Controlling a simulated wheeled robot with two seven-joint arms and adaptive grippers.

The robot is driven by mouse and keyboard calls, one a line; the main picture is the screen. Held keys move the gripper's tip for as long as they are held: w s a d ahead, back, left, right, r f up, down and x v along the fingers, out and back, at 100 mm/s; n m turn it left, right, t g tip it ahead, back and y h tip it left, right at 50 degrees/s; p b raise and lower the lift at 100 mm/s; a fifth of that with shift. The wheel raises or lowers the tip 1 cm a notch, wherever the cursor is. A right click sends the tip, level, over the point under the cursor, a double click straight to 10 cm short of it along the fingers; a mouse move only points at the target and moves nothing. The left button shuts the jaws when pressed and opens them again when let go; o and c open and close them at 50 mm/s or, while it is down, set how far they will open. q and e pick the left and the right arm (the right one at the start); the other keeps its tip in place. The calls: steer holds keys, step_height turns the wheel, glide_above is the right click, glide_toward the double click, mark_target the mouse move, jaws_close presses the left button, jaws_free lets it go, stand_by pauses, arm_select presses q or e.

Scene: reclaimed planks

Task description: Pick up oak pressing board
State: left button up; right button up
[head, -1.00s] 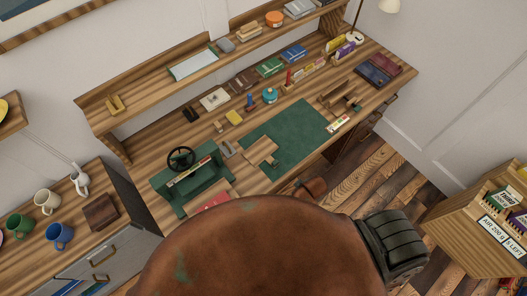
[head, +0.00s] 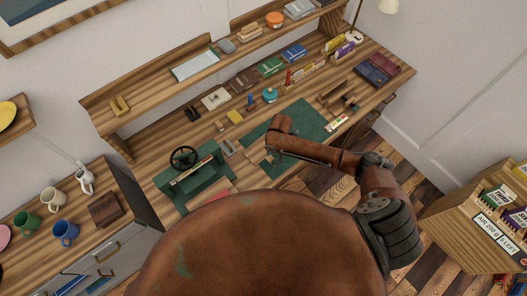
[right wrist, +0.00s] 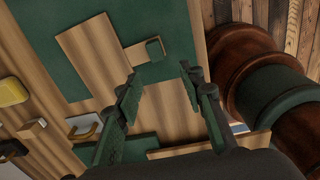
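In the right wrist view, a pale wooden board, which looks like the oak pressing board (right wrist: 92,52), lies flat at the edge of the green mat (right wrist: 182,22). A narrower wooden piece with a small green block (right wrist: 155,48) lies beside or on it; I cannot tell if they are one piece. My right gripper (right wrist: 160,74) is open and empty, its fingers pointing at the board's near side, apart from it. In the head view, my right gripper (head: 271,156) is over the mat's left part and mostly hides the board. My left gripper is not in view.
A green book press with a black wheel (head: 184,158) stands left of the mat. A yellow block (head: 235,117) and a turquoise pot (head: 270,95) stand behind. A shelf runs along the back.

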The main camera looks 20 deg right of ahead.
mark_target(274, 161)
steer(key=shift+w+d+r+n, duration=0.35)
steer(key=shift+w+d+n, duration=0.05)
steer(key=shift+d, duration=0.25)
steer(key=shift+d+f+h, duration=0.1)
steer(key=shift+d+h, duration=0.05)
steer(key=shift+h, duration=0.15)
steer(key=f, duration=0.5)
steer(key=a+f+p, duration=0.1)
steer(key=f, duration=0.1)
steer(key=shift+f, duration=0.2)
steer(key=shift+d, duration=0.1)
steer(key=shift+c, duration=0.2)
steer(key=shift+w, duration=0.1)
jaws_close()
